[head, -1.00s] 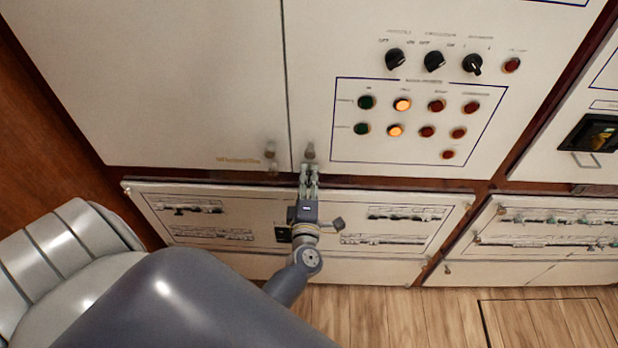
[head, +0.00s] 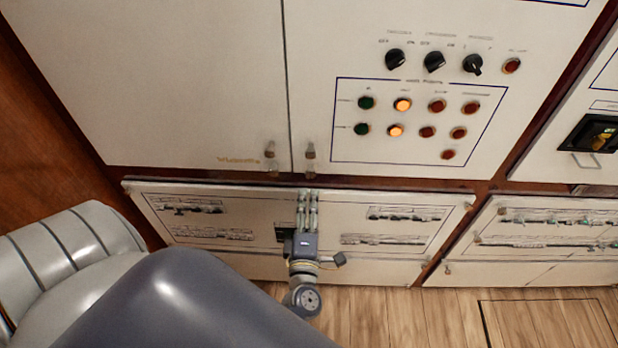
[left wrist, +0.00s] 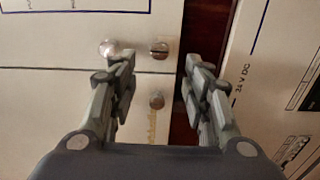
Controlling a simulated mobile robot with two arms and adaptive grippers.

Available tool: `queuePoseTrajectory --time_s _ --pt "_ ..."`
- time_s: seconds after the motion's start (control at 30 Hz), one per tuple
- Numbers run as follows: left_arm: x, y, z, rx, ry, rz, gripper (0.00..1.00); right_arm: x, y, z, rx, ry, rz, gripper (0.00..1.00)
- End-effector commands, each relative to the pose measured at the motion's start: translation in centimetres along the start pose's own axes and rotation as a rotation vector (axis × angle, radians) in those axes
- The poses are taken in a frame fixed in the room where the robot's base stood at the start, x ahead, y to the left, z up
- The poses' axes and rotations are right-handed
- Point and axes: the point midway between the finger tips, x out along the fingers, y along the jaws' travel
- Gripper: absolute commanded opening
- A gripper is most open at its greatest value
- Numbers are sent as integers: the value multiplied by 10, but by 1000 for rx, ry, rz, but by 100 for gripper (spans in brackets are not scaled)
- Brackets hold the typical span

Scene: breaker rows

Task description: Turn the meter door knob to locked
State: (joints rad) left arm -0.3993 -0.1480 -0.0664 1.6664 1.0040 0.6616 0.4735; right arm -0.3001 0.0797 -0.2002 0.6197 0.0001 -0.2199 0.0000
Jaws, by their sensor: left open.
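My left gripper (head: 307,194) is in front of the lower panel, just below the bottom edge of the two upper doors. A similar knob (head: 270,150) sits at the corner of the left door. The left wrist view shows a shiny round knob (left wrist: 108,48), a slotted one (left wrist: 158,48) and another (left wrist: 157,98). No readable mark names the meter door or its locked position.
Black selector knobs (head: 434,61) and a boxed group of lit and unlit buttons (head: 402,105) are on the right door. The lower panel (head: 330,210) stands just under a dark wood strip. Wooden floor (head: 390,310) is clear at the bottom.

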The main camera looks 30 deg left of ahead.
Motion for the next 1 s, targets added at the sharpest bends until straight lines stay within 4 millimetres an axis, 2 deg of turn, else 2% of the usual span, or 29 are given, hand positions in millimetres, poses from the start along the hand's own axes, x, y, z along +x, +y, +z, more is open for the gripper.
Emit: queuePoseTrajectory --time_s 0.1,0.27,0.83,0.93,1.0 --pt "-19 0 0 0 0 -1 44 0 0 0 0 0 0 43" --pt "-32 0 0 -1 1 0 44 0 0 0 0 0 0 43" --pt "-34 0 0 1 -1 0 44 0 0 0 0 0 0 43" --pt "-36 -14 8 44 -36 -12 44 3 0 0 0 0 0 43" --pt "-40 -38 21 120 -100 -36 44 8 0 0 0 0 0 43"
